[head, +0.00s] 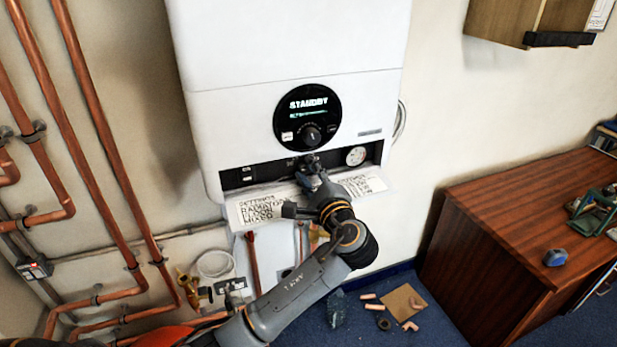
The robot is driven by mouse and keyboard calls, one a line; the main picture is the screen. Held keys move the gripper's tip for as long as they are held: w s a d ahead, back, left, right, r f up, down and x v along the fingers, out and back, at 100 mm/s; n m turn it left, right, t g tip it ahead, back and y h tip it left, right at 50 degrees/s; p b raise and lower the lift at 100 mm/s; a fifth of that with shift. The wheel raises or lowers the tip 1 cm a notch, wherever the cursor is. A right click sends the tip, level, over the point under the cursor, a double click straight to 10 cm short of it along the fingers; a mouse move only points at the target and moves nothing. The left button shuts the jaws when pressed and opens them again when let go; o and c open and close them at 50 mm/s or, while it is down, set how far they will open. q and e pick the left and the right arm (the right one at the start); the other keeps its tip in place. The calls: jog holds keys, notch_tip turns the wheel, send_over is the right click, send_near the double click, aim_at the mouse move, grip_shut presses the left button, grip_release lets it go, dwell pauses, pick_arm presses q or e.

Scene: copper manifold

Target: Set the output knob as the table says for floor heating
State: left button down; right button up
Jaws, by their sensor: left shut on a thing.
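The white boiler (290,55) hangs on the wall. Its round black display (293,104) reads STANDBY, with a dial (311,134) at its lower part. Below runs a black control strip (275,172) with a round gauge (356,156) at its right. My left gripper (309,166) reaches up to the middle of this strip and is shut on the small dark output knob there, which it mostly hides. The printed settings table (258,208) lies on the lowered flap under the strip; my gripper and wrist cover its middle. Its values are too small to read. My right gripper is out of view.
Copper pipes (85,130) run along the left wall. A wooden cabinet (490,245) with a blue tape measure (555,257) on top stands at right. Copper fittings and a cardboard piece (404,300) lie on the blue floor. A wall cupboard (500,18) hangs upper right.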

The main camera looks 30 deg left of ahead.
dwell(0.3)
pick_arm(q)
jog(key=c, duration=1.1)
grip_release()
jog(key=shift+f, duration=0.1)
jog(key=shift+v, duration=4.05)
